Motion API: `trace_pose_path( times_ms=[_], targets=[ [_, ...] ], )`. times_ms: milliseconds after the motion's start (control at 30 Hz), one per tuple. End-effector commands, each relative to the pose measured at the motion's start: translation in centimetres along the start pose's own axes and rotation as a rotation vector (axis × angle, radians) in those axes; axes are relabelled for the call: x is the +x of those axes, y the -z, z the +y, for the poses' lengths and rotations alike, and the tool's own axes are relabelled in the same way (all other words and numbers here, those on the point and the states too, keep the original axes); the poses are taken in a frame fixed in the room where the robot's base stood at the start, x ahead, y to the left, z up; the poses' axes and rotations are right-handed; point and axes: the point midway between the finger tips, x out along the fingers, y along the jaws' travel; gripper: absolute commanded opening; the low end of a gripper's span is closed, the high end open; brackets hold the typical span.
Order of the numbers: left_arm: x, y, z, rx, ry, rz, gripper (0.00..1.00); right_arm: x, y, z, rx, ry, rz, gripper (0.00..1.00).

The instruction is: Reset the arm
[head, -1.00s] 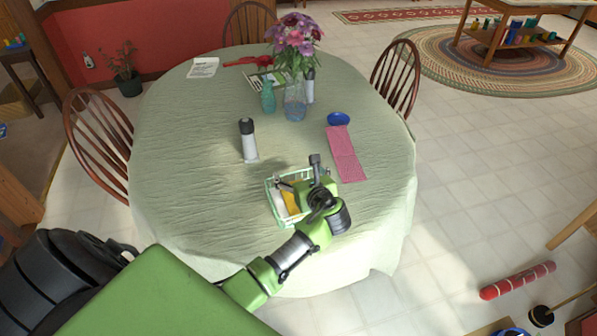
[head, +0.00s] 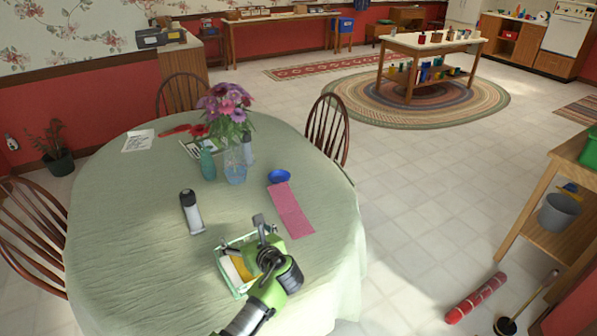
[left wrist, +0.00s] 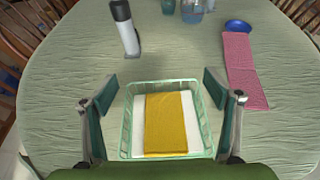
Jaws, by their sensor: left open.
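My left arm reaches over the table in the head view. My left gripper (head: 244,235) is open and empty above a pale green wire basket (head: 225,274). In the left wrist view its two fingers (left wrist: 160,88) stand apart, one on each side of the basket (left wrist: 126,132). A folded yellow cloth (left wrist: 166,125) lies in the basket over something white. The arm hides part of the basket in the head view. My right gripper is not in view.
The table's left part is clear.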

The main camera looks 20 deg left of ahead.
Motion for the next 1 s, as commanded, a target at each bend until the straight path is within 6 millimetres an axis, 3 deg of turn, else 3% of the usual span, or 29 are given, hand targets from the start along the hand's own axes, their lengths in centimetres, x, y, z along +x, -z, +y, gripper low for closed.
trace_pose_path(
  times_ms=[167, 267, 467, 600, 800, 1000],
  targets=[
    [-0.4, 0.9, 0.6, -0.058, -0.001, 0.027, 0.81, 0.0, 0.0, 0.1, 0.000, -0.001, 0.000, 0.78],
    [-1.7, 3.2, 2.1, -0.228, -0.008, 0.103, 0.81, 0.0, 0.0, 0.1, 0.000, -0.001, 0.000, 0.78],
    [-7.6, 10.1, 7.0, -0.821, -0.115, 0.372, 0.81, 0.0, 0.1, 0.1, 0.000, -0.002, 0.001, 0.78],
    [-13.1, 13.6, 10.2, -1.225, -0.273, 0.551, 0.81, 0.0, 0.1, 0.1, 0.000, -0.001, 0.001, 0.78],
    [-19.4, 15.6, 12.7, -1.587, -0.492, 0.705, 0.81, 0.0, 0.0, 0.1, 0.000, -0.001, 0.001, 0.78],
    [-23.8, 16.1, 14.2, -1.793, -0.668, 0.787, 0.81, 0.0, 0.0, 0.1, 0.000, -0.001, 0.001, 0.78]
  ],
)
